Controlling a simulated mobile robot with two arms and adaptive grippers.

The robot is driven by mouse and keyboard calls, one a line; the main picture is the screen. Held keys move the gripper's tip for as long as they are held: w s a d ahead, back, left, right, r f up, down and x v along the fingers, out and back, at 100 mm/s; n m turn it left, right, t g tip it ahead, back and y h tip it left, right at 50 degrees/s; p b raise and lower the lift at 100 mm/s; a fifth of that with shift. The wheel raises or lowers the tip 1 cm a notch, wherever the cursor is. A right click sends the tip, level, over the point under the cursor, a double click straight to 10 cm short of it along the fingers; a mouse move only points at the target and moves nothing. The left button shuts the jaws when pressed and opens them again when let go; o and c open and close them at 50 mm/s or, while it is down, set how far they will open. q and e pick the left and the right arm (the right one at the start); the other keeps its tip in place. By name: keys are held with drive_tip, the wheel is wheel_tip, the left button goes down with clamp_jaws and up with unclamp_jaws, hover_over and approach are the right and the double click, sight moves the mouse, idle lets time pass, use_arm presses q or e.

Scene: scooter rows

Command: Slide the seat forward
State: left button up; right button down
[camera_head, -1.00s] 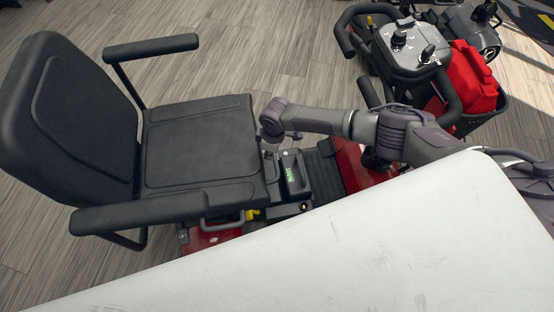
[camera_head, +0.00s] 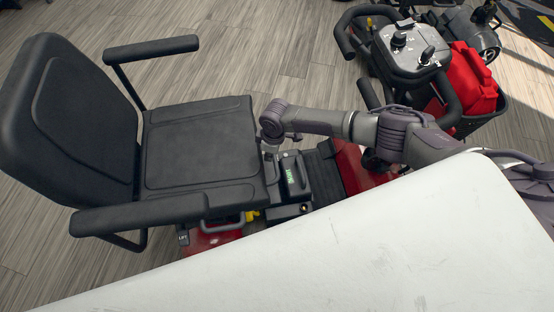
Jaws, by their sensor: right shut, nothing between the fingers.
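The black scooter seat (camera_head: 200,145) has a tall backrest (camera_head: 72,115) at the left and two armrests. Its front edge faces right, towards the red footboard and the tiller. My right arm comes in from the right, and my right gripper (camera_head: 270,137) is at the front edge of the seat cushion, near its middle. The gripper is shut and holds nothing. Its fingertips are mostly hidden, so I cannot tell whether they touch the cushion. A yellow lever (camera_head: 251,215) shows below the front corner of the seat. My left gripper is not in view.
A battery box with a green display (camera_head: 291,176) sits just right of the seat. The tiller (camera_head: 408,48) and a basket with a red bag (camera_head: 470,82) stand at the upper right. A large white surface (camera_head: 330,260) fills the lower right. Wooden floor is clear behind the seat.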

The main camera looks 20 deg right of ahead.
use_arm(q)
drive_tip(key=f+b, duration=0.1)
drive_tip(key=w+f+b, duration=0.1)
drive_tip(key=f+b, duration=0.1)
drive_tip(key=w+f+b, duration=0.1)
drive_tip(key=b, duration=0.1)
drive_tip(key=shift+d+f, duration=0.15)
idle(1.4)
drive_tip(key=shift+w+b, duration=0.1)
drive_tip(key=shift+b, duration=0.2)
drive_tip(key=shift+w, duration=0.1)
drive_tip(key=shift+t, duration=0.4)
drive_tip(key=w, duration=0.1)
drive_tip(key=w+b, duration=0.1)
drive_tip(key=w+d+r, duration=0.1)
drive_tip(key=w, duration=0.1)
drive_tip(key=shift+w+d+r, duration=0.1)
